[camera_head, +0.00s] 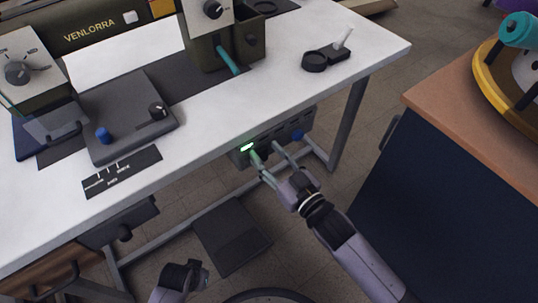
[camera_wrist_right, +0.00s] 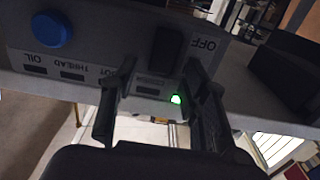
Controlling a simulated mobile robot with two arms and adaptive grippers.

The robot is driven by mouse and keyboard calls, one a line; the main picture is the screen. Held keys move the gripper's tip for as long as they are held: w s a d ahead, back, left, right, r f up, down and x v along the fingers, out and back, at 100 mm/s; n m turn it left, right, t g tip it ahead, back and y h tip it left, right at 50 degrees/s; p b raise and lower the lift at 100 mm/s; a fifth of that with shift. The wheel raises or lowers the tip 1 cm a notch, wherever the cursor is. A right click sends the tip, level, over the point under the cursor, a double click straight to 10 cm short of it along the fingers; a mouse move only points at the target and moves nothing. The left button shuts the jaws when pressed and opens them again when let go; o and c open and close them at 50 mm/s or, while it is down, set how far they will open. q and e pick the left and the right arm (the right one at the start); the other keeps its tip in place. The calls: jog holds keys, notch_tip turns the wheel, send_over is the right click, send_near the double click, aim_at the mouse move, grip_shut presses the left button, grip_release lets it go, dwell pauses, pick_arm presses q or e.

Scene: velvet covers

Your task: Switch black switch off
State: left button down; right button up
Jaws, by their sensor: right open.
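A dark control box (camera_head: 296,133) is mounted under the front edge of the white table. In the right wrist view, its panel carries a black switch (camera_wrist_right: 165,50) beside an "OFF" label (camera_wrist_right: 204,43). A small green light (camera_wrist_right: 176,99) glows; it also shows in the head view (camera_head: 247,147). My right gripper (camera_head: 267,153) is open at the box front. In the wrist view its two fingers (camera_wrist_right: 160,70) stand apart on either side of the switch; contact cannot be told. My left gripper (camera_head: 190,276) is low at the bottom, its jaws unclear.
A blue knob (camera_wrist_right: 51,29) sits on the same panel, near "OIL" and "THREAD" labels. The white table (camera_head: 285,65) holds sewing-machine parts. A table leg (camera_head: 347,125) stands right of the box. A dark cabinet (camera_head: 440,190) with a wooden top is at the right. A pedal (camera_head: 231,236) lies below.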

pick_arm(q)
jog(key=shift+s, duration=0.15)
pick_arm(e)
jog(key=shift+c, duration=0.6)
pick_arm(q)
jog(key=shift+f, duration=0.15)
pick_arm(e)
grip_shut()
jog(key=shift+s+d+f+t+y+b, duration=0.1)
jog(key=shift+f+t+y+b, duration=0.35)
jog(key=shift+b, duration=0.8)
jog(key=shift+t+y+b, duration=0.25)
jog(key=shift+t+b, duration=0.3)
jog(key=shift+b, duration=0.45)
pick_arm(q)
jog(key=w+v, duration=0.3)
jog(key=v, duration=1.2)
jog(key=shift+w+r+t, duration=0.4)
jog(key=shift+w+r, duration=0.1)
pick_arm(e)
jog(key=shift+s+r, duration=0.1)
jog(key=shift+o, duration=0.6)
grip_release()
